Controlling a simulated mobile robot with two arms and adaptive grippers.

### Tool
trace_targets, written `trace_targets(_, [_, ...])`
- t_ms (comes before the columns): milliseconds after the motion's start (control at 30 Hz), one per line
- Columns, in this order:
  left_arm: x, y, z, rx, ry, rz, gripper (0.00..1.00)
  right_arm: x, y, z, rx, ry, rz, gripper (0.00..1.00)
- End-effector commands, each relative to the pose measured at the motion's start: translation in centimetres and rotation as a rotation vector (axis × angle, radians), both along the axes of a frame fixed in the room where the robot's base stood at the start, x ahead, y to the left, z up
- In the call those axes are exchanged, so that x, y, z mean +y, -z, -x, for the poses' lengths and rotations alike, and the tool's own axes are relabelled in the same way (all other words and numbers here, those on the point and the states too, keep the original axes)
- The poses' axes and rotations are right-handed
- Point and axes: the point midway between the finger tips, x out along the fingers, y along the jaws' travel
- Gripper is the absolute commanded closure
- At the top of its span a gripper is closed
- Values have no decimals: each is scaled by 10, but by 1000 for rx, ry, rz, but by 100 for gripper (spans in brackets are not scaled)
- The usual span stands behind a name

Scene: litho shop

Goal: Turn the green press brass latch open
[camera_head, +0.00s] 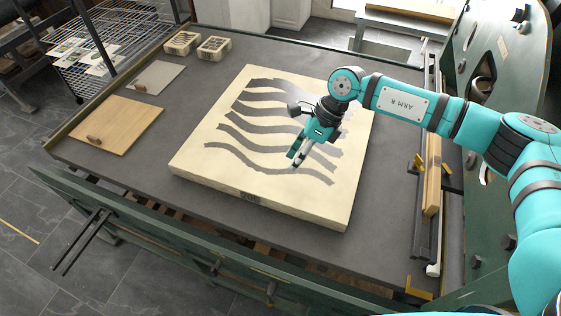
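The green press (160,222) has a dark flat bed with a green front rail. Several small brass-coloured fittings show on it: one (418,160) and another (446,168) by the wooden bar at the right, and one (418,293) at the bed's near right corner. I cannot tell which of them is the latch. My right gripper (297,160) points down over the pale stone with wavy grey bands, apart from these fittings. Its fingertips look close together, but whether they are shut is unclear. No object shows between them. My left gripper is not in view.
The thick pale stone (205,165) fills the middle of the bed. A wooden board (120,120), a grey plate (158,76) and two small boxes (182,42) (214,47) lie at the left and back. A tall green side frame (500,60) stands at the right.

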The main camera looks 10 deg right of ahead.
Motion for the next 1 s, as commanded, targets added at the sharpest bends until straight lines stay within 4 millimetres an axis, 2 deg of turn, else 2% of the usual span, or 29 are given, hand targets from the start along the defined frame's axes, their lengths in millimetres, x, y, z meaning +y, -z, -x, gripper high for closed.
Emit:
trace_targets(100, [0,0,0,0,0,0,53,16,0,5,8,10,-56,71])
trace_targets(333, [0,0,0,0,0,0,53,33,-2,8,15,25,-115,71])
trace_targets(633, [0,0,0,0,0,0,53,35,-3,9,15,28,-123,71])
trace_targets(667, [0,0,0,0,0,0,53,35,-3,9,15,28,-123,72])
trace_targets(767, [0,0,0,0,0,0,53,35,-2,9,15,27,-122,85])
trace_targets(1000, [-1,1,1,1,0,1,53,32,-4,3,4,28,-112,85])
